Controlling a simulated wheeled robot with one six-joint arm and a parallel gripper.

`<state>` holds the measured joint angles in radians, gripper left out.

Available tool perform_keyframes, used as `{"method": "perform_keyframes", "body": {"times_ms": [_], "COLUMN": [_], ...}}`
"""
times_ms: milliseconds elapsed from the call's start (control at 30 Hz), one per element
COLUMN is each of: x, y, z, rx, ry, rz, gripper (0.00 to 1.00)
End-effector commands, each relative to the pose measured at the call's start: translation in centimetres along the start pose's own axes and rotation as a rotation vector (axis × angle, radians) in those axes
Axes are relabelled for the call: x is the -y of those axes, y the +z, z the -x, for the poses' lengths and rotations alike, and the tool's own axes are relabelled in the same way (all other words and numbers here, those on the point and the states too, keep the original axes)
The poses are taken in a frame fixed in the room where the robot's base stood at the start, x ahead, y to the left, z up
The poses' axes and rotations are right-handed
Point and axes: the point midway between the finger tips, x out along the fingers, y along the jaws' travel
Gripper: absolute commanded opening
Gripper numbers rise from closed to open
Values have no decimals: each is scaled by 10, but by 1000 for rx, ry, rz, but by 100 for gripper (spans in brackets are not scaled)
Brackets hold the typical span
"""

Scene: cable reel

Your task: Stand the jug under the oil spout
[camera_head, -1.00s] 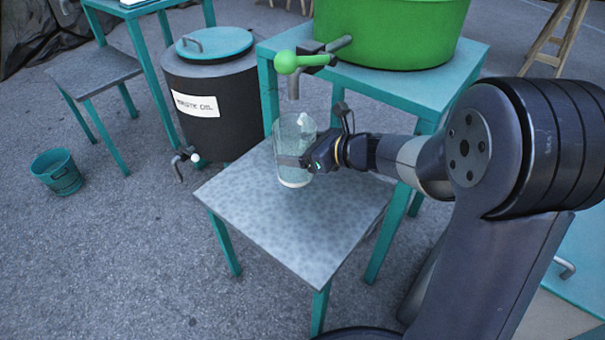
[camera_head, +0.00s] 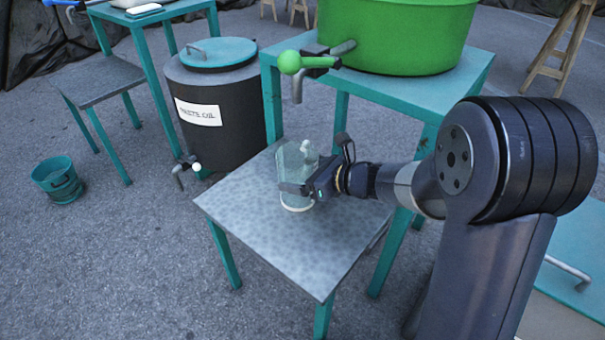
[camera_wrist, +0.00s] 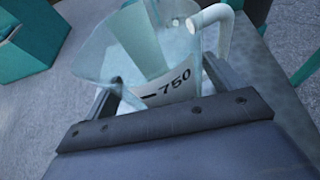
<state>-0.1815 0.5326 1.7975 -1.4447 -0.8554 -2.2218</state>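A clear jug (camera_head: 291,158) is upright at the back part of a grey-topped low stand (camera_head: 285,245). Its base is at or just above the stand's top; I cannot tell if it touches. My gripper (camera_head: 300,188) is shut on the jug from the right. In the wrist view the jug (camera_wrist: 135,55) sits between the fingers of my gripper (camera_wrist: 160,88), its "750" mark and pale handle showing.
A black drum (camera_head: 215,135) labelled as oil stands behind left, with its own low tap (camera_head: 186,166). A teal table (camera_head: 440,95) bears the tub. A teal bucket (camera_head: 58,180) stands far left. The stand's front half is clear.

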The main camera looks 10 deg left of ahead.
Motion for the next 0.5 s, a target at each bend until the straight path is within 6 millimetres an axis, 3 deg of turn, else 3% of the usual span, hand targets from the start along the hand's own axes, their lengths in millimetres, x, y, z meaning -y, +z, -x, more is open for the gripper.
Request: {"method": "perform_keyframes", "body": {"times_ms": [133, 500], "x": [0, 1], "y": [0, 4], "z": [0, 7], "rx": [0, 0], "ry": [0, -2], "rz": [0, -1], "gripper": [100, 100]}}
